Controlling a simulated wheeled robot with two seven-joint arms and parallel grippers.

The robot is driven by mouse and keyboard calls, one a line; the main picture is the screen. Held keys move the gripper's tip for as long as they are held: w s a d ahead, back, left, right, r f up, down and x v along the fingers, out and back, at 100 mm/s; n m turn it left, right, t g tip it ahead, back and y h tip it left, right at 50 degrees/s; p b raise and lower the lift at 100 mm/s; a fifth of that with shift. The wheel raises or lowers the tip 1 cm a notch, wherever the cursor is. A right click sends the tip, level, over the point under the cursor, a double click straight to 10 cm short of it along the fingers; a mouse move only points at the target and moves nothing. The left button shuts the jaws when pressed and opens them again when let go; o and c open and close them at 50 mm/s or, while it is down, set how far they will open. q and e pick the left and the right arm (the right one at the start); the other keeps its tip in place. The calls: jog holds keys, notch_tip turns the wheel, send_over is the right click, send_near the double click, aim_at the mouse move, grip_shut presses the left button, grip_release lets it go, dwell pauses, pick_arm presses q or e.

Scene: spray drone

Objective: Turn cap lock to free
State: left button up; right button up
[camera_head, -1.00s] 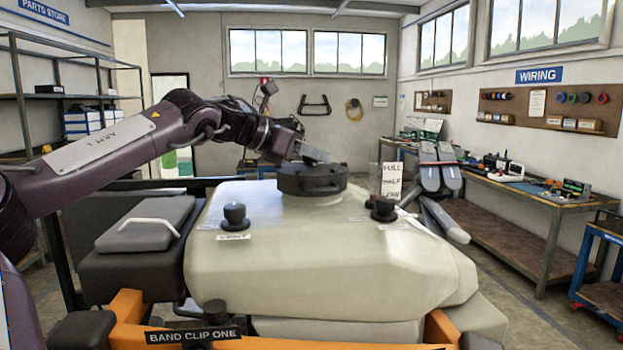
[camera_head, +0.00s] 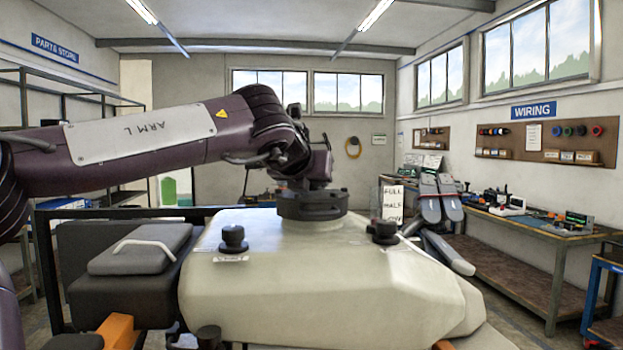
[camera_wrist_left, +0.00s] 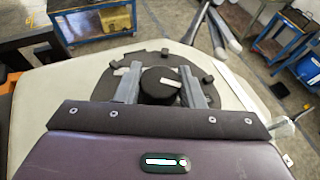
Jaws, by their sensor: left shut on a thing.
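The large dark round cap (camera_head: 311,205) sits on top of the pale tank (camera_head: 320,265) in the head view. In the left wrist view the cap (camera_wrist_left: 105,88) shows with a round dark knob (camera_wrist_left: 160,85) at its middle, bearing a small white mark. My left gripper (camera_wrist_left: 160,88) is over the cap with one finger on each side of the knob, shut on it. In the head view my left gripper (camera_head: 305,180) comes down on the cap from above, and its fingers are hidden there. My right gripper is not in view.
Two smaller black knobs stand on the tank, at left (camera_head: 233,239) and right (camera_head: 383,232). A sign (camera_head: 393,203) with several words stands behind the right one. Folded grey arms (camera_head: 438,200) lie at the right. A workbench (camera_head: 530,225) runs along the right wall.

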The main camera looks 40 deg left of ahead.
pick_arm(q)
jog(key=shift+n+g+y, duration=0.3)
jog(key=shift+n+y, duration=0.2)
jog(key=o, duration=1)
jog(key=shift+w, duration=0.1)
jog(key=shift+s+d+r, duration=0.1)
jog(key=shift+s+d, duration=0.2)
jog(key=shift+s, duration=0.15)
jog(key=b+v, duration=0.2)
jog(key=v, duration=0.4)
jog(key=shift+s+d+r, duration=0.2)
jog(key=shift+s+r, duration=0.1)
jog(key=shift+f, duration=0.1)
